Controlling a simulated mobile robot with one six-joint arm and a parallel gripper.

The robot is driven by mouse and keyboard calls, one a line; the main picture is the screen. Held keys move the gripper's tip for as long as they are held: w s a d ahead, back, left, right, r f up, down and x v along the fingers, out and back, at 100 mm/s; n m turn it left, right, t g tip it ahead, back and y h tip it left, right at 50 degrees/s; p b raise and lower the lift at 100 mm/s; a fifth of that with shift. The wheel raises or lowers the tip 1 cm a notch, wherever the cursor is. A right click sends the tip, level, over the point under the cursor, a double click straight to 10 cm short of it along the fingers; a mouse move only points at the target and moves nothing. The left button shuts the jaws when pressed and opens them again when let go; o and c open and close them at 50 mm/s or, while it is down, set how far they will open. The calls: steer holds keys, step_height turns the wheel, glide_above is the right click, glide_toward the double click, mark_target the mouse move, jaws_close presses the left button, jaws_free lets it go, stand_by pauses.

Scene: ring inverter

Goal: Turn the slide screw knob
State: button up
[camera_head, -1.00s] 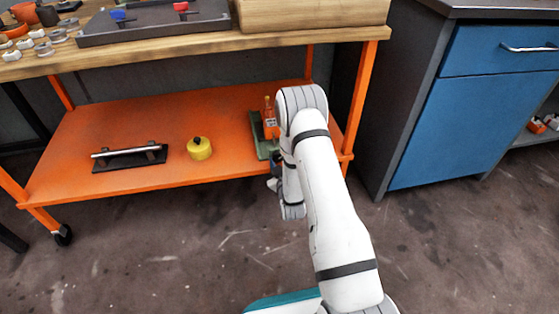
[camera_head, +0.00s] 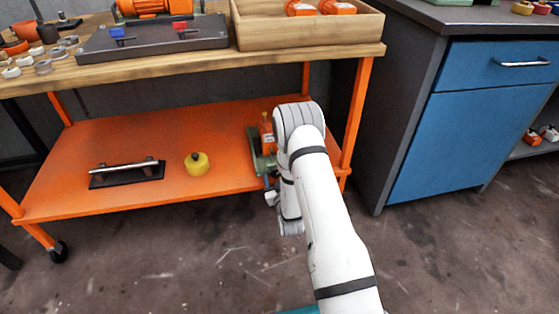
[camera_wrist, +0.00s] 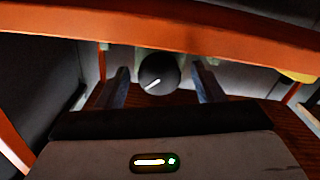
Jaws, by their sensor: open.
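A round black knob (camera_wrist: 158,74) with a white line on its face shows in the wrist view. It appears between the two fingers of my gripper (camera_wrist: 161,68), with a visible gap on each side. The fingers are open and hold nothing. How far the knob lies beyond the fingertips is hard to tell. In the head view, a green device with an orange upper part (camera_head: 266,134) stands at the right end of the orange lower shelf. My arm hides part of it, and the knob cannot be made out there. My gripper is mostly hidden behind the arm.
The orange lower shelf (camera_head: 120,140) holds a yellow round object (camera_head: 197,164) and a black plate with a metal bar (camera_head: 127,172). An orange shelf edge (camera_wrist: 190,38) crosses the wrist view. A blue cabinet (camera_head: 470,130) stands at right. The floor in front is clear.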

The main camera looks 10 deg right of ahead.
steer(key=shift+m, duration=1.2)
steer(key=s+n+p, duration=0.3)
steer(key=s+n, duration=0.2)
steer(key=s, duration=0.3)
steer(key=w+b, duration=0.3)
steer(key=w, duration=0.5)
steer(key=shift+w+f+b, duration=0.1)
steer(key=shift+b, duration=0.2)
steer(key=shift+s+m+p, duration=0.2)
steer(key=shift+m+p, duration=0.1)
steer(key=shift+m, duration=0.2)
steer(key=m, duration=0.3)
steer(key=s+p, duration=0.3)
steer(key=s, duration=0.5)
steer(key=w+n+b, duration=0.1)
steer(key=w+n, duration=0.1)
steer(key=w, duration=0.2)
steer(key=w+n+b, duration=0.2)
steer(key=w, duration=0.2)
steer(key=shift+w+n+b, duration=0.15)
steer(key=shift+n+b, duration=0.15)
steer(key=shift+n, duration=0.1)
steer(key=s+m+p, duration=0.4)
steer(key=s+m, duration=0.2)
steer(key=s, duration=0.2)
steer(key=w+r+g+p, duration=0.2)
steer(key=w+r+p, duration=0.2)
steer(key=r, duration=0.8)
steer(key=shift+g+p, duration=0.3)
steer(key=shift+p, duration=0.65)
